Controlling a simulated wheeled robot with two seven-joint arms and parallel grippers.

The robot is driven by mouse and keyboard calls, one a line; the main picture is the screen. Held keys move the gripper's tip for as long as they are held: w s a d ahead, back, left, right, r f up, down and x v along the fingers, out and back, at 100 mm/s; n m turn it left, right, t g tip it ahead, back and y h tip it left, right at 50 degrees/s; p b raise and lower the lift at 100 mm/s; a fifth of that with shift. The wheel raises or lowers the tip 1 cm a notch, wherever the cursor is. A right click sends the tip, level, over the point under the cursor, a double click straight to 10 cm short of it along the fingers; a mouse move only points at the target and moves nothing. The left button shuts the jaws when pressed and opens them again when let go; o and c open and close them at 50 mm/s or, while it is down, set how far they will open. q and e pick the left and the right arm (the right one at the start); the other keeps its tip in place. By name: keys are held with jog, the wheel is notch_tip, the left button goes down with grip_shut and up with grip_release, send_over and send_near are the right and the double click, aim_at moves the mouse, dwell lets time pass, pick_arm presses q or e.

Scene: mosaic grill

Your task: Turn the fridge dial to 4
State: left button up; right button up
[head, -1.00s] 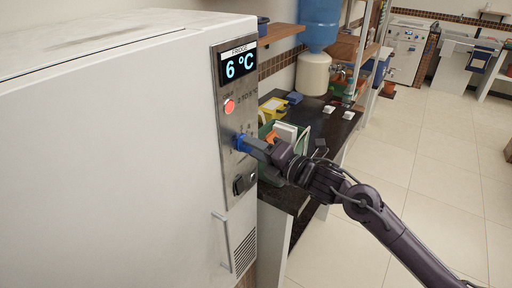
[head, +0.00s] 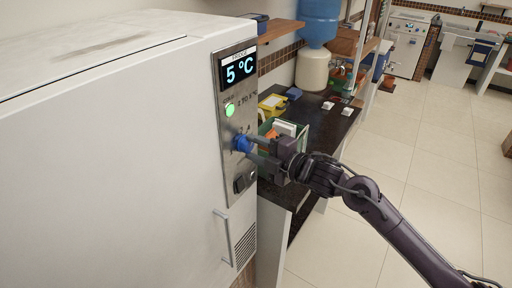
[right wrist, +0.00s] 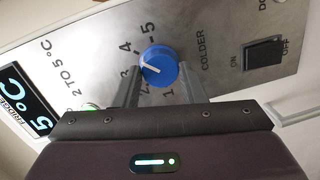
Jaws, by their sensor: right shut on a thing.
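The blue fridge dial (head: 243,143) is on the metal control panel (head: 233,180) at the fridge's right edge. My right gripper (head: 252,143) is shut on the dial, with one finger on each side of it. In the right wrist view the dial (right wrist: 158,62) shows a white pointer line directed left and slightly up, roughly at the 4; the 3 is partly hidden by a finger. The display (head: 239,69) reads 5 °C, and the round lamp (head: 229,110) is green. My left gripper is not in view.
An on/off rocker switch (head: 244,180) sits below the dial. The fridge door handle (head: 224,238) is lower on the left. A dark counter (head: 322,122) with a green crate (head: 293,136) stands behind my right arm. Open tiled floor (head: 430,170) lies to the right.

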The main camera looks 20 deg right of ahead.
jog(key=shift+f, duration=0.1)
jog(key=o, duration=1)
jog(key=shift+s+d, duration=0.2)
jog(key=shift+s, duration=0.1)
jog(key=b+v, duration=0.3)
jog(key=v, duration=0.4)
jog(key=shift+s, duration=0.1)
